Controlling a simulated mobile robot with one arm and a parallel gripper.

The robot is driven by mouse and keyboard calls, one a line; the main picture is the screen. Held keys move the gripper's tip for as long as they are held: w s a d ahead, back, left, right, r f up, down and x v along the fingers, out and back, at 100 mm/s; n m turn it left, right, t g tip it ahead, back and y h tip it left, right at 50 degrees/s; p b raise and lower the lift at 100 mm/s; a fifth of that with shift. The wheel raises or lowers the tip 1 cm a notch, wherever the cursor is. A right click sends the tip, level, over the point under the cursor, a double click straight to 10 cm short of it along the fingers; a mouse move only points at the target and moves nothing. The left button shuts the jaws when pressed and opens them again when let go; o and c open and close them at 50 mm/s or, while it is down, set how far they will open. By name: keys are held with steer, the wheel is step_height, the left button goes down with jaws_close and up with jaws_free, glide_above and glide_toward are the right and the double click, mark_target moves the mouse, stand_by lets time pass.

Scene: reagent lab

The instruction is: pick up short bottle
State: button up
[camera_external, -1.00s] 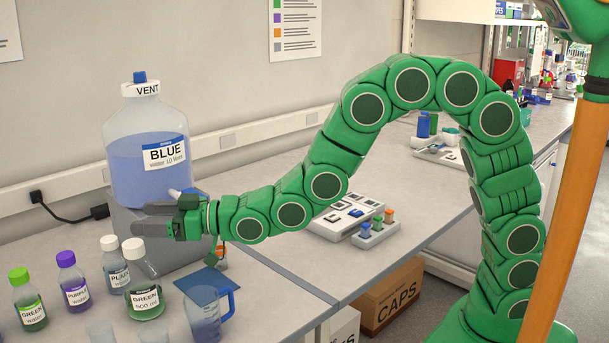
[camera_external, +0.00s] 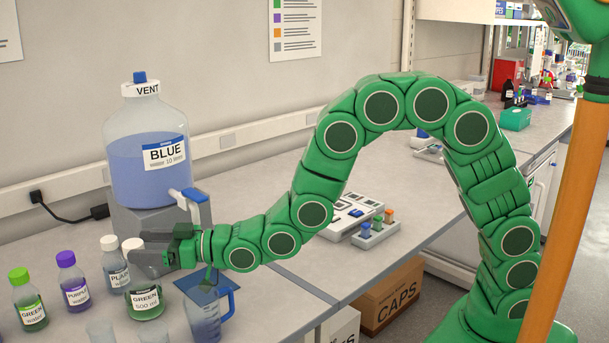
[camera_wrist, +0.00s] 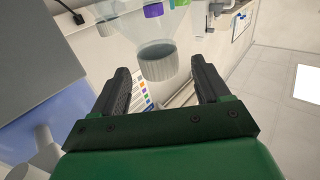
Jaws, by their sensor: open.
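Several capped bottles stand at the front left of the bench. The clear bottle labelled GREEN 500 ml (camera_external: 145,299) has a white cap (camera_external: 132,243) and holds a little green liquid. No label says which bottle is the short one. My gripper (camera_external: 140,260) is at this bottle's neck and hides part of it. In the wrist view my gripper (camera_wrist: 160,66) is open, with a ribbed greyish cap (camera_wrist: 158,60) between its fingertips and gaps on both sides. Clear glass widens beyond that cap.
A PLAIN bottle (camera_external: 115,269), a purple-capped bottle (camera_external: 73,283) and a green-capped bottle (camera_external: 28,301) stand to the left. A large BLUE carboy (camera_external: 148,180) stands behind. A blue jug (camera_external: 206,318) is close on the right, with clear beakers in front.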

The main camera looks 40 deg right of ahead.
mark_target(132, 243)
steer(key=shift+x, duration=1.65)
steer(key=shift+f, duration=0.1)
steer(key=shift+c, duration=0.3)
jaws_close()
